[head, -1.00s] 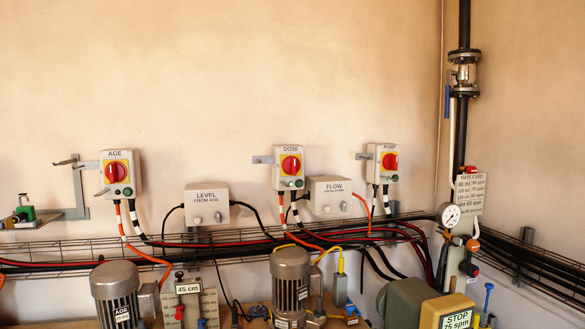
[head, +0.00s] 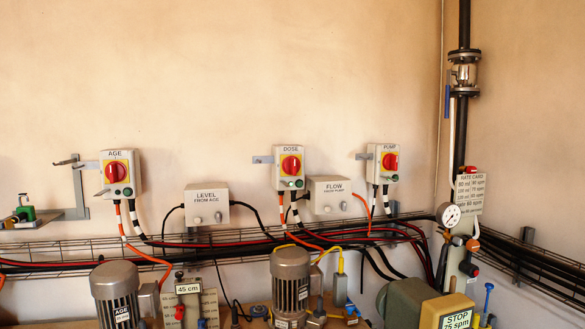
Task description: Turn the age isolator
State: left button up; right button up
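The AGE isolator (head: 119,173) is a pale box on the wall at the left of the head view. It has a red rotary knob (head: 116,171) on a yellow plate, with a small green spot at its lower right. Similar isolators marked DOSE (head: 290,167) and PUMP (head: 385,163) are on the wall to its right. Neither of my grippers shows in the head view.
Between the isolators are a LEVEL box (head: 206,204) and a FLOW box (head: 331,196). A wire cable tray (head: 60,250) runs below them. Motors, including one marked AGE (head: 115,290), stand below. A bracket (head: 75,190) is left of the AGE isolator.

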aim_at(115, 172)
jog(key=u, duration=1.35)
